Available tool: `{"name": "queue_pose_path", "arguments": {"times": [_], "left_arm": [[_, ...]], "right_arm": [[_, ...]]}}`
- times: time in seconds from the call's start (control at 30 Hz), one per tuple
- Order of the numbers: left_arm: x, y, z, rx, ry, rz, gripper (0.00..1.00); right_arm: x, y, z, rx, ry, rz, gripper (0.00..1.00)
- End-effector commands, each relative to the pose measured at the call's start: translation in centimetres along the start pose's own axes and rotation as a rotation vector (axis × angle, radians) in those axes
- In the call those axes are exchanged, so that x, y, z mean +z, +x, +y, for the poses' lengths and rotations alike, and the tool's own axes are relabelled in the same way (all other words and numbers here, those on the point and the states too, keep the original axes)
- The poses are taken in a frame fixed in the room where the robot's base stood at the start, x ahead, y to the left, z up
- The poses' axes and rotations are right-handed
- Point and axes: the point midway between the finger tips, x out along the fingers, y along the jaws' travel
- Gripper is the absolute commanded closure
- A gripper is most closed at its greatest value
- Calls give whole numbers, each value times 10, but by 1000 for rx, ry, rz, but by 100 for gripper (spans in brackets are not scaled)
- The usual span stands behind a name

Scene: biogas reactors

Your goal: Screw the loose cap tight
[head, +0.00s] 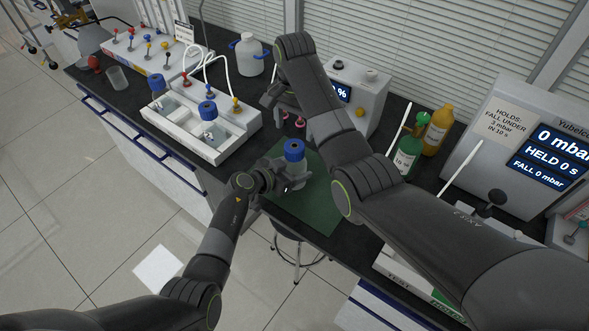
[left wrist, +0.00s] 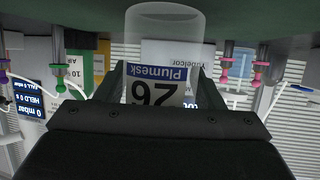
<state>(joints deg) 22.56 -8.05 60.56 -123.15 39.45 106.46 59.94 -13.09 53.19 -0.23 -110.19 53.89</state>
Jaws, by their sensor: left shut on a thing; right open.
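A clear bottle (head: 293,169) with a blue cap (head: 294,147) stands on the green mat (head: 316,208). The cap sits on top of the bottle; I cannot tell how far it is threaded. My left gripper (head: 279,181) is shut around the bottle's body, below the cap. In the left wrist view, upside down, the bottle (left wrist: 163,35) shows a label reading "Plumesk 26" between the fingers; its cap is out of that view. My right gripper (head: 285,104) is open, above and behind the bottle, apart from the cap and partly hidden by its own arm.
A white bath (head: 232,131) at the left holds other blue-capped bottles. A grey device (head: 362,98) stands behind the mat. Green (head: 408,157) and yellow (head: 438,130) bottles and a tester (head: 515,190) with displays are at the right. The mat's front lies near the bench edge.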

Motion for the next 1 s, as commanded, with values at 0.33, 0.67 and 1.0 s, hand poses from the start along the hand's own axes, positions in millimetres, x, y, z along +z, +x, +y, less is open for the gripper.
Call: {"name": "queue_pose_path", "arguments": {"times": [0.33,0.67,1.0], "left_arm": [[0,0,0,-1,1,-1,100],[0,0,0,-1,1,-1,100],[1,0,0,-1,1,-1,100]], "right_arm": [[0,0,0,0,-525,0,33],[0,0,0,0,-1074,0,33],[0,0,0,0,-1637,0,33]]}}
